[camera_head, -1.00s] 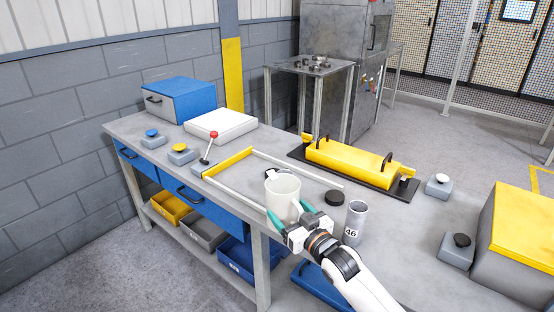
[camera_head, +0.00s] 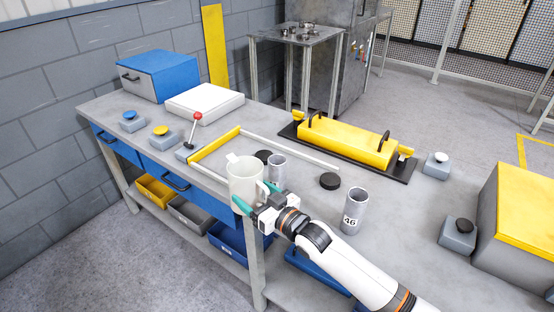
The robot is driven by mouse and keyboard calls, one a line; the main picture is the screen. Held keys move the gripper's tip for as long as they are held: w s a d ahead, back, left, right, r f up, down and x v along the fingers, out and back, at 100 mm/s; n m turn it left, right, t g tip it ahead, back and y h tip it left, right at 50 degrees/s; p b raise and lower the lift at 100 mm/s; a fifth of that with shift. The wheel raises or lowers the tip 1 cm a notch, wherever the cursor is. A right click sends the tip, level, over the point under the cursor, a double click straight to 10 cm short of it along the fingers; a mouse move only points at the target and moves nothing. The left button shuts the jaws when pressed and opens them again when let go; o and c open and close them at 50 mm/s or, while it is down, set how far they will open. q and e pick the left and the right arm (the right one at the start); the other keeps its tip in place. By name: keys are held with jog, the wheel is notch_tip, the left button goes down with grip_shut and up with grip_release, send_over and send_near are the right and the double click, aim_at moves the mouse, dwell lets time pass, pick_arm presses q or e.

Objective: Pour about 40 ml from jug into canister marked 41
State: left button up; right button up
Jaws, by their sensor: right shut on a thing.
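A pale cream jug (camera_head: 244,186) is near the front edge of the bench and looks about upright. My right gripper (camera_head: 255,202) is shut on the jug at its handle side. I cannot tell how far the jug is above the bench top, and its contents do not show. A small grey canister (camera_head: 277,173) stands just behind and right of the jug, partly hidden by it; no number shows on it. Another grey canister (camera_head: 355,207) marked 46 stands upright to the right. No canister reading 41 is visible. My left gripper is not in view.
Black round lids lie on the bench, one right of the jug (camera_head: 330,181) and one behind it (camera_head: 262,156). A yellow-ended rail frame (camera_head: 215,156), a red-knobbed lever (camera_head: 197,117) and a yellow clutch-like block (camera_head: 345,143) stand behind. Grey button boxes (camera_head: 457,236) stand at the right.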

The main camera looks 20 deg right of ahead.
jog(key=shift+d+r+m, duration=0.15)
jog(key=shift+r+m, duration=0.2)
jog(key=shift+m, duration=0.15)
jog(key=shift+w+d+f+m+b, duration=0.1)
jog(key=shift+d+f+m+b, duration=0.1)
jog(key=shift+m+b, duration=0.4)
jog(key=shift+w+d+m, duration=0.15)
jog(key=shift+d+m, duration=0.1)
jog(key=shift+m, duration=0.45)
jog(key=shift+w+d+r+m+p, duration=0.1)
jog(key=shift+r+m+p, duration=0.3)
jog(key=shift+r, duration=0.45)
jog(key=r, duration=0.1)
jog(key=r+m+p, duration=0.1)
jog(key=d+r+m, duration=0.1)
jog(key=shift+w+d+r, duration=0.1)
jog(key=shift+w+r, duration=0.15)
jog(key=shift+w, duration=0.05)
jog(key=shift+d+r+m+p, duration=0.1)
jog(key=shift+r+m+p, duration=0.45)
jog(key=shift+m, duration=0.45)
jog(key=shift+f+m, duration=0.1)
jog(key=shift+m, duration=0.4)
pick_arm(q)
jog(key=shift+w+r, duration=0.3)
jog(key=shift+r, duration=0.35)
pick_arm(e)
jog(key=shift+m, duration=0.3)
